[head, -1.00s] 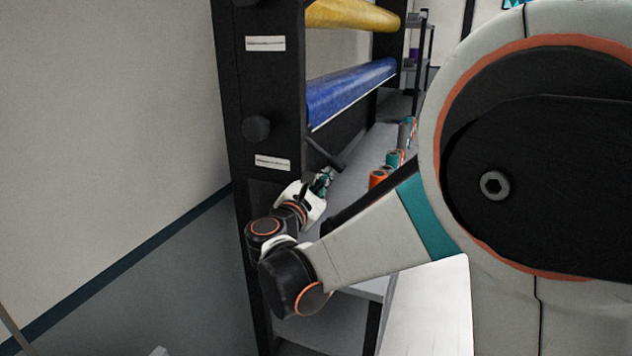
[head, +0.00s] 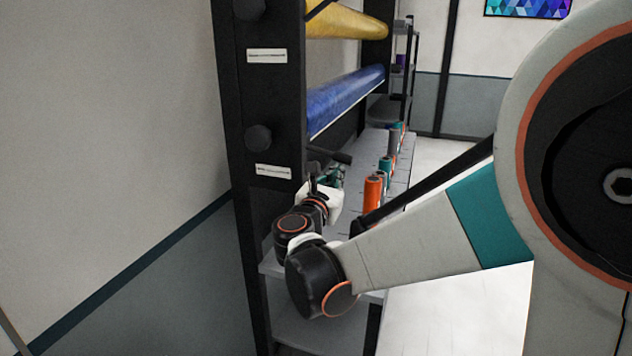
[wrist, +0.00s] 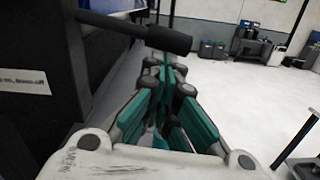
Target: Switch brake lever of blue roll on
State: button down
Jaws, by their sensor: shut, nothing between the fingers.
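The blue roll (head: 345,98) lies across the black rack below a yellow roll. A black brake lever (head: 333,155) sticks out from the rack post below the blue roll, slanting slightly down to the right. In the wrist view the lever (wrist: 140,33) crosses the upper left, its thick end just above and beyond my fingertips. My gripper (head: 331,176) is shut and empty, just under the lever; it also shows in the wrist view (wrist: 172,80). I cannot tell whether the fingers touch the lever.
The rack post (head: 262,100) with knobs and white labels stands left of my gripper. A grey shelf (head: 395,185) below holds several orange, teal and grey small rolls (head: 373,190). Open floor lies to the right in the wrist view.

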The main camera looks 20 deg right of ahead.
aim_at(346, 156)
jog(key=r+n, duration=0.1)
jog(key=r+n+p, duration=0.1)
jog(key=r+n, duration=0.1)
jog(key=d+r+n+p, duration=0.1)
jog(key=shift+s+d+r+n, duration=0.1)
jog(key=shift+s+r+n, duration=0.05)
jog(key=shift+s+n, duration=0.25)
jog(key=shift+r+n+y+p, duration=0.4)
jog(key=shift+r+n+p, duration=0.6)
jog(key=shift+r+n, duration=0.75)
jog(key=shift+r, duration=0.2)
jog(key=shift+f, duration=0.15)
jog(key=s+f+b, duration=0.1)
jog(key=f+b, duration=0.1)
jog(key=s+f, duration=0.1)
jog(key=shift+s+d+f+b, duration=0.2)
jog(key=shift+s+d+b, duration=0.1)
jog(key=shift+s+b, duration=0.1)
jog(key=v, duration=0.9)
jog(key=shift+p, duration=0.4)
